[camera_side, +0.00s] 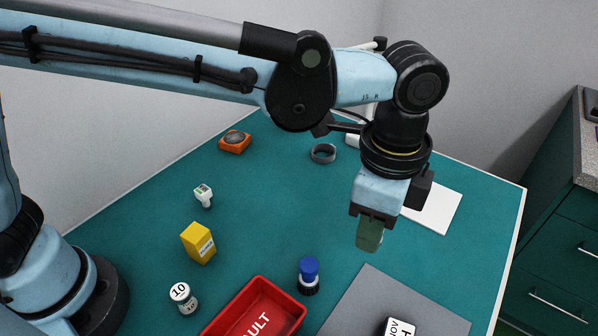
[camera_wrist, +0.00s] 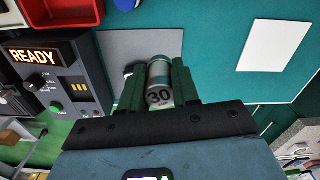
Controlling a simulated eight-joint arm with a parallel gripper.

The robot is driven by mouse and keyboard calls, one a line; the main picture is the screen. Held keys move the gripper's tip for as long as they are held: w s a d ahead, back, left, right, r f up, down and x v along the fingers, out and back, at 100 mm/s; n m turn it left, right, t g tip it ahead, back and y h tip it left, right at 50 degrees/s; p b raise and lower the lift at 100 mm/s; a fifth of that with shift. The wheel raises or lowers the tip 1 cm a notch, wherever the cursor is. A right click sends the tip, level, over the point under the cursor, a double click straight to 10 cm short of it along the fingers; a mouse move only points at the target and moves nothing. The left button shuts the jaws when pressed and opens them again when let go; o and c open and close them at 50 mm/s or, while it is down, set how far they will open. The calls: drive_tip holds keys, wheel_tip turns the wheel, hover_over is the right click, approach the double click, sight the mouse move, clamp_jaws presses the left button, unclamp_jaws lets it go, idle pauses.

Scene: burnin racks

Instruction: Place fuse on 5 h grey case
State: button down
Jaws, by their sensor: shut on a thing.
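My gripper (camera_side: 369,234) is above the table, pointing down, over the far side of the grey mat. In the wrist view its green fingers (camera_wrist: 160,88) are shut on a metallic cylinder marked "30" (camera_wrist: 159,84), which may be the fuse. The fingers hide the cylinder in the side view. A dark item with a white label showing "H" (camera_side: 399,328) is on the grey mat (camera_side: 365,300), cut off by the bottom edge. It may be the case; its full label cannot be read. The cylinder is apart from it.
A red tray (camera_side: 262,283) reading "ULT", a blue-capped bottle (camera_side: 308,272), a cylinder marked "10" (camera_side: 183,296) and a yellow box (camera_side: 198,243) stand left of the mat. A panel reading "READY" (camera_wrist: 60,82) shows in the wrist view. White sheet (camera_side: 437,207) lies right.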

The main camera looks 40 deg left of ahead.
drive_tip(key=s+d+f+m, duration=0.1)
drive_tip(key=s+d+m, duration=0.35)
drive_tip(key=d, duration=0.45)
approach(406, 328)
drive_tip(key=shift+s+a+f+n, duration=0.1)
drive_tip(key=shift+s+f+n, duration=0.25)
drive_tip(key=shift+s+f, duration=0.6)
drive_tip(key=shift+f, duration=1.9)
drive_tip(key=shift+f, duration=0.1)
drive_tip(key=c, duration=0.8)
unclamp_jaws()
